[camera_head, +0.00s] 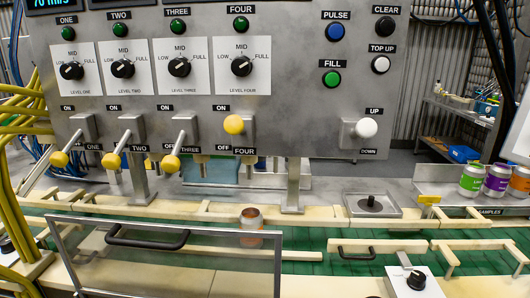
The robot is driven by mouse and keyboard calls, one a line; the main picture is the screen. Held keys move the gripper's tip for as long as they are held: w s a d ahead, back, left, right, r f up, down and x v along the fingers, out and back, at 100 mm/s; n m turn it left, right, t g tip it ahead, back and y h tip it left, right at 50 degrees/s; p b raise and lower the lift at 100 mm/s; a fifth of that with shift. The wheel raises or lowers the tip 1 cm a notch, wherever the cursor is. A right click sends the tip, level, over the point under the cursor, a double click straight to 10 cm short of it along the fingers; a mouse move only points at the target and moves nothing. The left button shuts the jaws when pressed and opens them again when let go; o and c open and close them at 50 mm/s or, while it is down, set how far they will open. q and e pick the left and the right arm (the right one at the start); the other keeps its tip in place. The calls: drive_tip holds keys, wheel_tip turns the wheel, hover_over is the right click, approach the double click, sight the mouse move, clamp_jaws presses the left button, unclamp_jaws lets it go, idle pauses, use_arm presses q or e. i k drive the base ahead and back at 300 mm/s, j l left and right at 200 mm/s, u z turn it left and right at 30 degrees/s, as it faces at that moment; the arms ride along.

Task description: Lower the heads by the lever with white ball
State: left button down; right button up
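The lever with the white ball (366,128) is on the right part of the grey control panel (290,110). Its ball points out toward me, between the UP label above and the DOWN label below. No gripper touches it. Small brass-coloured nozzle ends show below the panel's lower edge, partly hidden by the levers; I cannot tell whether they are the heads. Neither of my grippers shows in this view.
Several yellow-ball levers, one being lever four (233,124), stand left of the white one. Dials and buttons sit above. An open can (251,220) stands on the green conveyor behind a clear guard with a black handle (147,240). Sample cans (472,180) stand at right.

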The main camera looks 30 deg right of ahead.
sight(367, 128)
drive_tip(key=k+z, duration=0.1)
drive_tip(key=z, duration=1.7)
